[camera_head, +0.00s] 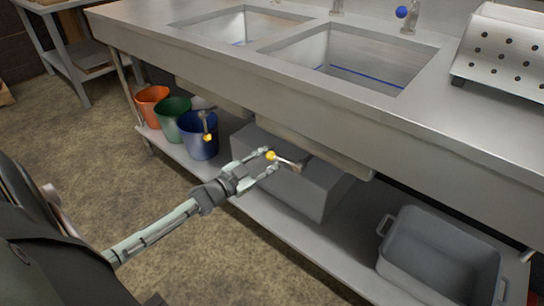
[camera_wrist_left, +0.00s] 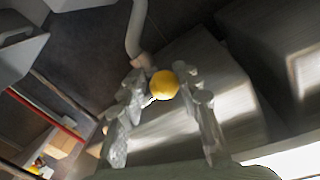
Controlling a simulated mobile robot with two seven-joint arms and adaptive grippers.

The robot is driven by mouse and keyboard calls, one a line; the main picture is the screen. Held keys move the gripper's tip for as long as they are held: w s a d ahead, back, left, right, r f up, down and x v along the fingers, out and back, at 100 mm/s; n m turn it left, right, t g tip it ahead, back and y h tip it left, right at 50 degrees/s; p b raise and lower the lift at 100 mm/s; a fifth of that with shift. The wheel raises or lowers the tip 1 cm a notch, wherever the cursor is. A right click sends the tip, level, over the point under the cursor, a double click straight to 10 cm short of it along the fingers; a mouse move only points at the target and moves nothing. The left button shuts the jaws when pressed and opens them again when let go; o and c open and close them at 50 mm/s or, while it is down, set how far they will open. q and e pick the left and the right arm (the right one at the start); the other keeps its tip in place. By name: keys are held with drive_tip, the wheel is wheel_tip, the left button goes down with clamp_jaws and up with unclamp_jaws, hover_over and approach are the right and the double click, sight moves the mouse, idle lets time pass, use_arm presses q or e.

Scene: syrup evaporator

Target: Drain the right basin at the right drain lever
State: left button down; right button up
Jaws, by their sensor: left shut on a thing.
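The right basin (camera_head: 411,88) is a steel sink set in the counter, with a blue line along its inner walls. Below it, the right drain lever (camera_head: 289,162) sticks out from under the counter and ends in a yellow ball knob (camera_head: 271,155). My left gripper (camera_head: 271,159) is shut on this knob, one finger on either side. In the left wrist view the yellow knob (camera_wrist_left: 164,85) sits between the fingers. The left drain lever (camera_head: 206,127), also with a yellow knob, hangs in front of the blue bucket. My right gripper is out of view.
Orange (camera_head: 152,106), green (camera_head: 172,120) and blue (camera_head: 199,145) buckets stand on the lower shelf at left. A grey box (camera_head: 310,192) stands behind my gripper, and a grey tub (camera_head: 440,257) is at right. The left basin (camera_head: 250,20) lies farther left. The floor in front is clear.

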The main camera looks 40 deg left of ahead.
use_arm(q)
drive_tip(key=shift+d, duration=0.15)
drive_tip(key=shift+f+n, duration=0.3)
drive_tip(key=shift+n, duration=0.4)
drive_tip(key=d+f+n+t+y+b, duration=0.1)
drive_tip(key=d+f+n, duration=0.5)
drive_tip(key=n, duration=1)
drive_tip(key=shift+s+d+f+t+y+b, duration=0.3)
drive_tip(key=shift+d+t+b, duration=0.2)
drive_tip(key=shift+d, duration=0.95)
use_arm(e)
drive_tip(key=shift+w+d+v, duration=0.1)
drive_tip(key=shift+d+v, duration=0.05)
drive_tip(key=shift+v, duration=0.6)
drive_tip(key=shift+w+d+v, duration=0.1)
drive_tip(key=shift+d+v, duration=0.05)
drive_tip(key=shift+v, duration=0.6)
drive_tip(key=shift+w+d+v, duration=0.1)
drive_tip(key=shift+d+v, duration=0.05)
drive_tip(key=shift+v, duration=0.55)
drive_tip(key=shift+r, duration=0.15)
use_arm(q)
drive_tip(key=c, duration=1.3)
unclamp_jaws()
drive_tip(key=shift+o, duration=1.3)
drive_tip(key=shift+d+f, duration=0.1)
drive_tip(key=shift+d, duration=0.05)
